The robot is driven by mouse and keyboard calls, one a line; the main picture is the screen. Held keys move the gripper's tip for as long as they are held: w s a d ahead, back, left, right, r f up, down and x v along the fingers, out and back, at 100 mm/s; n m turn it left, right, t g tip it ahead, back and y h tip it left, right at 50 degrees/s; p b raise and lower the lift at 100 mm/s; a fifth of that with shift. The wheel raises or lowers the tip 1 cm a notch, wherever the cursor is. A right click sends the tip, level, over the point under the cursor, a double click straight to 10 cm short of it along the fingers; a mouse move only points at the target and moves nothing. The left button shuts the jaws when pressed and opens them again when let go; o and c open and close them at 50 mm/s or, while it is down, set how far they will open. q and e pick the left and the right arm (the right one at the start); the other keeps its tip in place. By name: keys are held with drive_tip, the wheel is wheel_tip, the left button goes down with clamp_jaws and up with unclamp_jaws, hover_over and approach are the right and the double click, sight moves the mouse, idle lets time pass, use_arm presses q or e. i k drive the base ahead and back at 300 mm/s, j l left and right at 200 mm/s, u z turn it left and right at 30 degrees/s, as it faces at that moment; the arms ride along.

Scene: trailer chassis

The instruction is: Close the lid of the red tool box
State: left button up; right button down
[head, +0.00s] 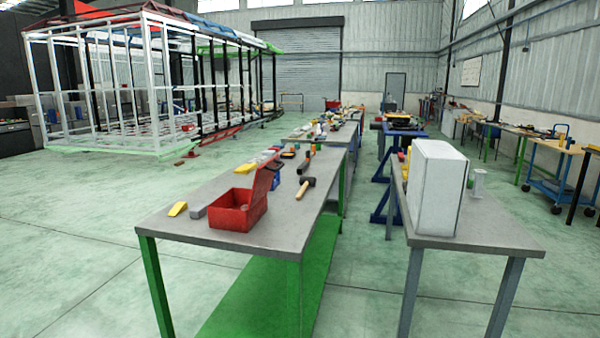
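The red tool box (238,211) stands near the front of the grey table with green legs. Its lid (264,178) is raised and open, standing up on the right and back side of the box. The inside of the box looks dark, and I cannot make out its contents. Neither of my grippers shows in the head view.
On the same grey table (172,226) are a yellow wedge (178,209), a grey block (199,211), a hammer (306,186) and several tools farther back. A second table (480,238) on the right holds a white cabinet (434,188). The floor in front and left is clear.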

sight(264, 174)
drive_tip(key=i+l, duration=0.8)
